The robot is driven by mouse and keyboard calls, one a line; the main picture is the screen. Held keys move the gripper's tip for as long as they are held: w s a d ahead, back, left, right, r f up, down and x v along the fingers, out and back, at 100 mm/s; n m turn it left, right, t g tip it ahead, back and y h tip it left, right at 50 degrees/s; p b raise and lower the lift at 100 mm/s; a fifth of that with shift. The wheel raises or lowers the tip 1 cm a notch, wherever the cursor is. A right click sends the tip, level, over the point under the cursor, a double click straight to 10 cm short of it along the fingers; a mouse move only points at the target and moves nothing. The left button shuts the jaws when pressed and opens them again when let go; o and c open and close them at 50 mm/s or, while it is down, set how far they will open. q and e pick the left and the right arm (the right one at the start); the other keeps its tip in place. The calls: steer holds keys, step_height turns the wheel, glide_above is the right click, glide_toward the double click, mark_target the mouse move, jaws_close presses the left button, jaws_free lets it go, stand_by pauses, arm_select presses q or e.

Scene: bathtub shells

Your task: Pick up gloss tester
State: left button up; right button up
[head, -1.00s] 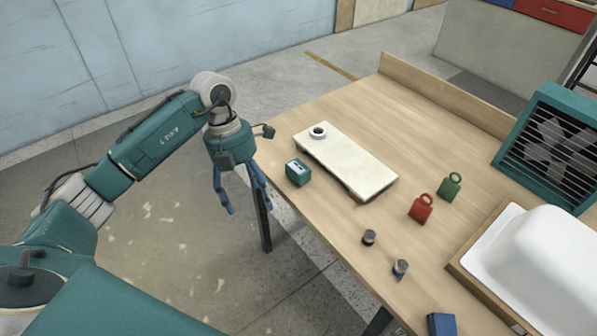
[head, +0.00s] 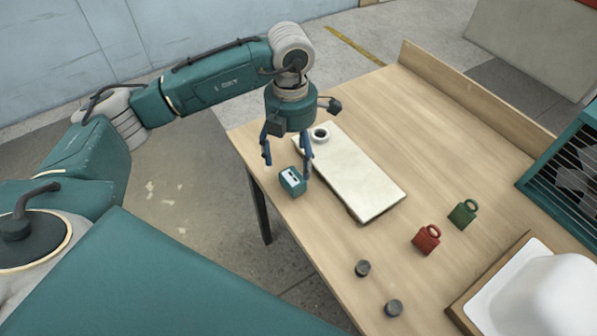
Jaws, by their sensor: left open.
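The gloss tester appears to be the small teal box (head: 291,182) with a pale panel on top, on the table near its left edge. My left gripper (head: 287,171) points down just above and behind it in the picture. Its blue fingers are spread, one to the left of the box and one close to its right side. I cannot tell whether that right finger touches the box. Nothing is held. My right gripper is not in view.
Red (head: 427,240) and green (head: 463,214) padlock-shaped weights, two dark knobs (head: 363,268) and a white shell (head: 545,295) on a wooden tray are farther right.

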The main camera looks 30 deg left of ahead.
mark_target(292, 177)
arm_select(q)
steer(key=shift+s+f, duration=0.2)
steer(key=shift+f, duration=0.45)
steer(key=shift+s+f, duration=0.2)
steer(key=shift+f, duration=0.8)
steer(key=shift+w+f+p, duration=0.15)
steer(key=shift+f+p, duration=0.45)
steer(key=shift+f, duration=0.05)
step_height(292, 177, down, 4)
steer(key=shift+r+p, duration=0.2)
steer(key=shift+p, duration=0.45)
steer(key=shift+w+f, duration=0.1)
steer(key=shift+f, duration=0.3)
steer(key=c, duration=1.6)
steer(key=shift+r, duration=0.1)
